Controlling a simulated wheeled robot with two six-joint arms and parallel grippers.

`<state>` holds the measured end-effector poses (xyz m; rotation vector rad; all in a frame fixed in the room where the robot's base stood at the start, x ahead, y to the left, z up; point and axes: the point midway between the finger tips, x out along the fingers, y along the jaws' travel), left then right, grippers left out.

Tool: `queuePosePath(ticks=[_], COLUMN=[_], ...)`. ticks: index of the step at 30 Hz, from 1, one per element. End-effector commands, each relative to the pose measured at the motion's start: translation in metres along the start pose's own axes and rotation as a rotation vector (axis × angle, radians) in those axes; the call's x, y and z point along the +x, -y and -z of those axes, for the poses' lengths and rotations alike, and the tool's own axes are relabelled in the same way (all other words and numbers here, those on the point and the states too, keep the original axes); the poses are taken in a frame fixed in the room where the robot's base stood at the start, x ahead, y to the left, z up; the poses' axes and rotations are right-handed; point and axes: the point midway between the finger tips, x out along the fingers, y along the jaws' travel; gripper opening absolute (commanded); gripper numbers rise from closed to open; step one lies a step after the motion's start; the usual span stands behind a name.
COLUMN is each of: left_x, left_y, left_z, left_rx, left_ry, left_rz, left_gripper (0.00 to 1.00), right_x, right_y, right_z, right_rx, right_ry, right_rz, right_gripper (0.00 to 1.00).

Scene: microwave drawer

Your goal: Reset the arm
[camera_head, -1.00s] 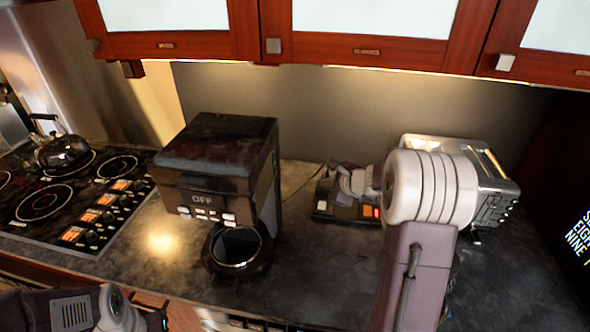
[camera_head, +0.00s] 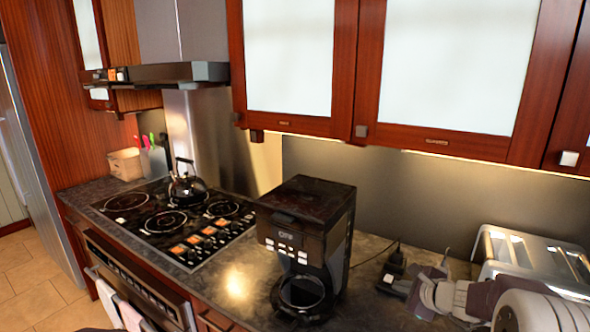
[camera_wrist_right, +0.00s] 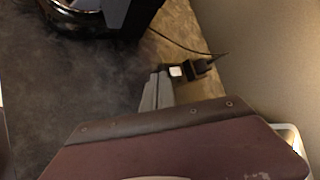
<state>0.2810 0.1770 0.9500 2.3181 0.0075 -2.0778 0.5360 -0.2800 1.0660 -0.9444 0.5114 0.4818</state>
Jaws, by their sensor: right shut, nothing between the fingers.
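My right gripper (camera_head: 428,290) is at the lower right of the head view, over the counter (camera_head: 225,285), with its arm coming in from the bottom right corner. In the right wrist view its fingers (camera_wrist_right: 158,90) are together with nothing between them. My left gripper is out of view.
A black coffee maker (camera_head: 312,225) with a carafe stands left of my right gripper. A metal toaster (camera_head: 530,255) stands behind my right arm. A small black device with a cord (camera_head: 393,270) lies near the fingertips. A stove with a kettle (camera_head: 185,188) is at left, cabinets (camera_head: 290,60) above.

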Motion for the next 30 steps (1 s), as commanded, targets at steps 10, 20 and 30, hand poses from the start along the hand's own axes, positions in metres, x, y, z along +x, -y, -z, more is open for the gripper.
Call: queuePosePath(ticks=[10,20,30], left_x=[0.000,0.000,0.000], left_y=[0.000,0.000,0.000], left_z=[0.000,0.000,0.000], left_rx=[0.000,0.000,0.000], left_ry=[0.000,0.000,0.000], left_rz=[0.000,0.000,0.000], left_gripper=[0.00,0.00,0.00], right_x=[-0.013,-0.095,-0.112], right_y=[-0.109,-0.268,-0.275], right_z=[-0.077,-0.019,0.022], right_rx=[-0.440,-1.539,-1.879], right_ry=[0.110,0.259,0.319], right_rz=[-0.259,-0.768,-0.905], right_gripper=[0.00,0.00,0.00])
